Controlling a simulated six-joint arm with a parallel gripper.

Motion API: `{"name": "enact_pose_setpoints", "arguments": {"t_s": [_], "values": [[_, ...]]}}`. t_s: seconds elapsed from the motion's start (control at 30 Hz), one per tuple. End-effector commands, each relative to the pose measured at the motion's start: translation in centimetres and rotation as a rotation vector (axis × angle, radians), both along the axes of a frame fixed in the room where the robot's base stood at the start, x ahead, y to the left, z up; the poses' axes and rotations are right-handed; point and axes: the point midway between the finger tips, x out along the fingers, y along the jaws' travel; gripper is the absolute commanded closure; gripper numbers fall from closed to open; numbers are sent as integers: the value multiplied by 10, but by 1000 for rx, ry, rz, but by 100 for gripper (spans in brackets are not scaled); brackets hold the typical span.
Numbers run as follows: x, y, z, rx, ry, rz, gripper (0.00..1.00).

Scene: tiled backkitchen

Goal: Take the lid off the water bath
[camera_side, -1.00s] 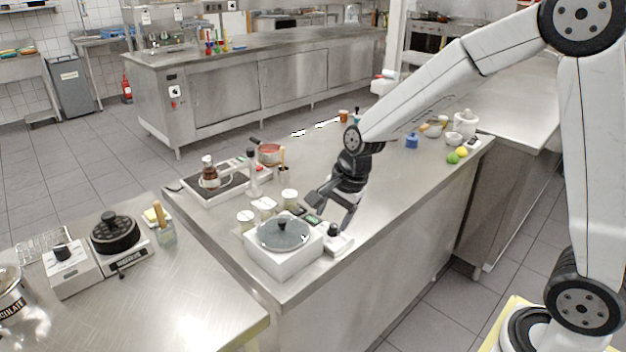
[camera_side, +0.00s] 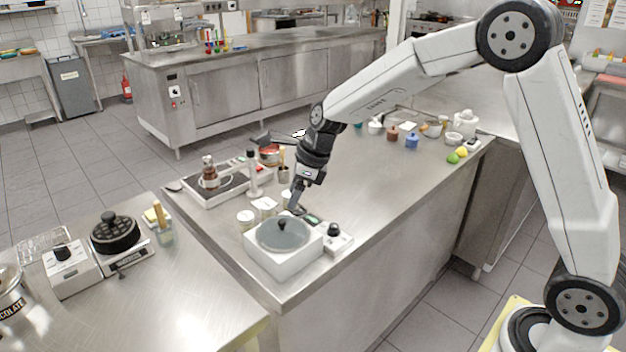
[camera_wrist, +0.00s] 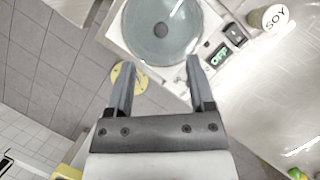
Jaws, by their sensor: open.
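The water bath (camera_side: 290,264) is a white square box at the near corner of the steel counter.
A control box with a black knob (camera_side: 333,230) adjoins the bath's right side. Jars stand close behind it, one labelled SOY (camera_wrist: 268,18) in the wrist view. A hot plate with a bottle (camera_side: 209,172) is farther left. The counter right of the bath is mostly clear.

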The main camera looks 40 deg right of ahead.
Motion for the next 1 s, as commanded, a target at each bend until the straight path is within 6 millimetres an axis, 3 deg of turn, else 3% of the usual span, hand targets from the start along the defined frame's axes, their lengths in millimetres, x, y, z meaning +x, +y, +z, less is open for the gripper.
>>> {"name": "enact_pose_setpoints", "arguments": {"t_s": [0.33, 0.67, 1.0], "values": [[6, 6, -21, -2, 0, 4, 31], [7, 7, -27, -2, 0, 4, 31], [15, 15, -58, -2, 1, 5, 31]]}}
